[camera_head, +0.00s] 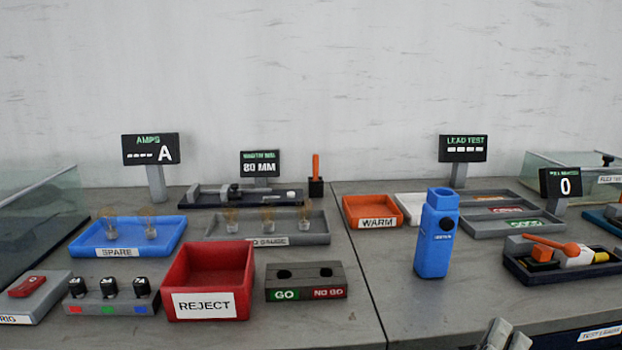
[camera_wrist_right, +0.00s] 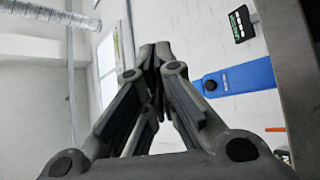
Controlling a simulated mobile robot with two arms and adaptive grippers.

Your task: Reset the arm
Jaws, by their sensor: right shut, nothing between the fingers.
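My right gripper (camera_head: 507,338) shows only in part at the bottom edge of the head view, low in front of the bench. In the right wrist view my right gripper (camera_wrist_right: 155,52) has its fingers together, with nothing between them. My left gripper is in neither view. A blue upright device (camera_head: 436,235) with a black knob stands on the bench beyond my right gripper, apart from it. The blue device (camera_wrist_right: 240,77) also shows in the right wrist view, to the right of the fingers.
A red REJECT bin (camera_head: 208,306), a GO/NO GO block (camera_head: 306,293) and a blue SPARE tray (camera_head: 127,250) stand on the left. An orange WARM tray (camera_head: 373,223) is behind the blue device. A dark tray (camera_head: 518,264) with an orange tool is at right. The bench front between is clear.

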